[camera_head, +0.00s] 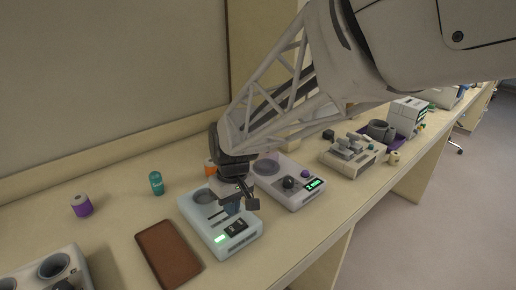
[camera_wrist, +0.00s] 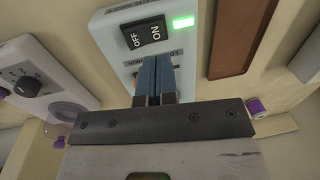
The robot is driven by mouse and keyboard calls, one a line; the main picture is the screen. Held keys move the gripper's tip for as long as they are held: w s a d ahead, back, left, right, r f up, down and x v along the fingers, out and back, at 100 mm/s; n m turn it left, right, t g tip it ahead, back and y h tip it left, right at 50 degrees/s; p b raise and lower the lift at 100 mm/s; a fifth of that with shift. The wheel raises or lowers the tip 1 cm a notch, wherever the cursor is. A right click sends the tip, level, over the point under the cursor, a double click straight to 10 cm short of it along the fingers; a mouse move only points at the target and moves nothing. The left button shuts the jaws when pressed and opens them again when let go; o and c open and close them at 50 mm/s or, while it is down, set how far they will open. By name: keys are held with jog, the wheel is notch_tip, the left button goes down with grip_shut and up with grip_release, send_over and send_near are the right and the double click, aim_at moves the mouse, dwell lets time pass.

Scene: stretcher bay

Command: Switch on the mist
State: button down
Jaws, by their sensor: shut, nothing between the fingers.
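A pale box-shaped device (camera_head: 247,243) stands on the bench below my gripper. Its black rocker switch (camera_head: 236,228), marked OFF and ON, also shows in the wrist view (camera_wrist: 143,38). Which side of the rocker is pressed I cannot tell. A small green light (camera_wrist: 183,22) glows beside the switch, and it also shows in the head view (camera_head: 221,238). My gripper (camera_wrist: 155,60) is shut and empty, with its blue fingers over the device's top, just beside the switch. In the head view, my gripper (camera_head: 233,210) points down; contact cannot be told.
A second white device (camera_head: 292,197) with a knob and green display stands close on the right. A brown tray (camera_head: 168,254) lies on the left. A teal bottle (camera_head: 156,183) and a purple-banded spool (camera_head: 81,205) stand behind it. More equipment (camera_head: 352,155) is farther right.

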notch_tip(320, 180, up, 9)
jog(key=s+a, duration=0.1)
jog(key=shift+f, duration=0.15)
jog(key=shift+d, duration=0.15)
dwell(0.4)
jog(key=s+d+m+t, duration=0.1)
jog(key=s+d+m, duration=0.3)
jog(key=d, duration=1.1)
jog(key=s+d+m+t, duration=0.2)
jog(key=s+d+m, duration=0.3)
jog(key=s+d, duration=0.6)
jog(key=d, duration=0.4)
jog(key=shift+d+f+h, duration=0.15)
jog(key=shift+f+h, duration=0.05)
jog(key=shift+h, duration=0.2)
